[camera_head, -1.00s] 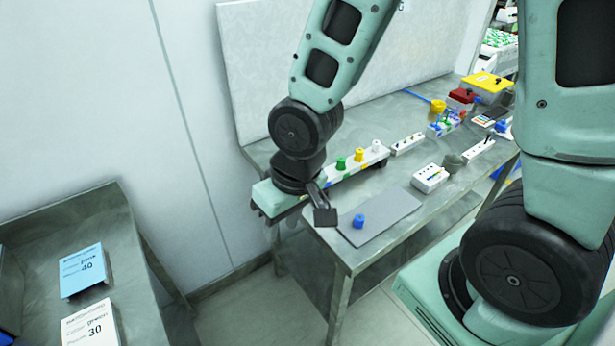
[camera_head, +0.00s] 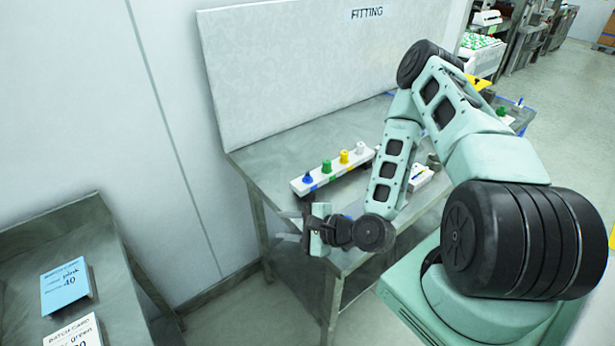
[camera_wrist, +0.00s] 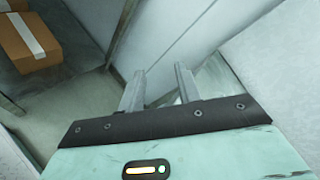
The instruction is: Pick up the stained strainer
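I cannot pick out a stained strainer in either view. My gripper (camera_head: 312,228) hangs at the near left corner of the metal table (camera_head: 262,160) in the head view, turned sideways. In the wrist view my gripper (camera_wrist: 160,85) has its two grey fingers apart, with nothing between them. A white rack (camera_head: 337,172) on the table holds a blue piece (camera_head: 308,178), a green piece (camera_head: 327,166), a yellow piece (camera_head: 344,157) and a white piece (camera_head: 361,148). My arm hides much of the table's right part.
A side table at left bears a blue card (camera_head: 65,285) and a white batch card (camera_head: 75,333). A panel marked FITTING (camera_head: 290,60) stands behind the metal table. The wrist view shows a cardboard box (camera_wrist: 30,42) at upper left. Floor lies open between the tables.

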